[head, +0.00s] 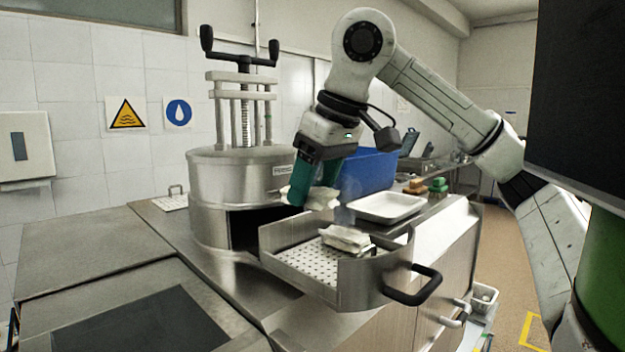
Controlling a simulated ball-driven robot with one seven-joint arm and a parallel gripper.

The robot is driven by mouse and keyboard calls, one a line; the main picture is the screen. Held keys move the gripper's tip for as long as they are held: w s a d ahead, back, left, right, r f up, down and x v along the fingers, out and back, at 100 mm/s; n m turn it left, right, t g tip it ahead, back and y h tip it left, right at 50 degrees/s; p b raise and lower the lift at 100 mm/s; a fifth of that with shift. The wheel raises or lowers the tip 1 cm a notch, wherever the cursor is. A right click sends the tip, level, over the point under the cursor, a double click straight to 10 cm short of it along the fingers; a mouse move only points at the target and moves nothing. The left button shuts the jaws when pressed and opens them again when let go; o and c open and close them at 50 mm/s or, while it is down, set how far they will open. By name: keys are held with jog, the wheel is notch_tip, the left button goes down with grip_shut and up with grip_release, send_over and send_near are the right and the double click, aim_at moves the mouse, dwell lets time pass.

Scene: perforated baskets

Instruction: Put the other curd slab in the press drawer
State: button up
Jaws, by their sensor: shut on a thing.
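My gripper (318,183) has green fingers and is shut on a pale curd slab (312,197). It holds the slab in the air at the back of the press drawer, near the press body. The press drawer (378,279) is pulled out, with a perforated white floor and a black handle on its front. Another pale curd slab (347,238) lies in the drawer towards its right side. The steel press (235,200) stands behind, with a screw and black crank handle on top. The fingers partly hide the held slab.
A white tray (386,208) stands on the counter behind the drawer, with a blue bin (368,171) beyond it. Small green and brown blocks (438,186) lie further back. The left counter (85,250) is mostly clear. A warning sign (126,114) hangs on the wall.

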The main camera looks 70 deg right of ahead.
jog(key=shift+d+f+b, duration=0.1)
jog(key=shift+f+b, duration=3.2)
jog(key=shift+f, duration=1.3)
jog(key=o, duration=1.3)
jog(key=shift+o, duration=0.2)
jog(key=shift+r+p, duration=0.8)
jog(key=shift+r, duration=0.3)
jog(key=shift+r+p, duration=2.15)
jog(key=shift+r, duration=0.8)
